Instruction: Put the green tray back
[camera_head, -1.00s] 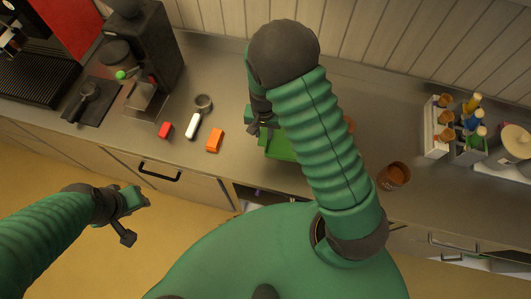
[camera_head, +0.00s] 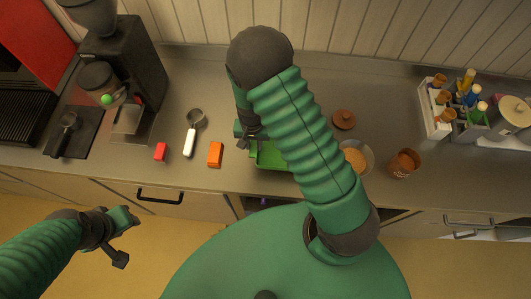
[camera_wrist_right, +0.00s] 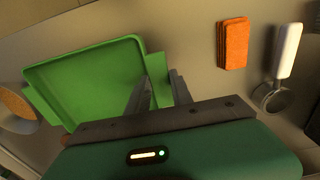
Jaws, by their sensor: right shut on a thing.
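The green tray (camera_head: 270,157) is partly hidden behind my right arm in the head view, at the counter's front part. In the right wrist view the green tray (camera_wrist_right: 85,85) shows its shallow, empty inside and raised rim. My right gripper (camera_wrist_right: 160,88) is shut on the tray's edge, with green showing between and beside its fingers. In the head view the right gripper (camera_head: 250,133) is at the tray's left side. Whether the tray touches the counter is unclear. My left gripper (camera_head: 127,222) hangs in front of the counter, away from the tray; its jaw opening is unclear.
On the counter (camera_head: 225,88), left of the tray, lie an orange block (camera_head: 215,154), a white-handled scoop (camera_head: 190,140) and a red block (camera_head: 160,151). To the right are a brown lid (camera_head: 344,119), a bowl (camera_head: 357,157), a brown cup (camera_head: 404,164) and a bottle rack (camera_head: 445,112).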

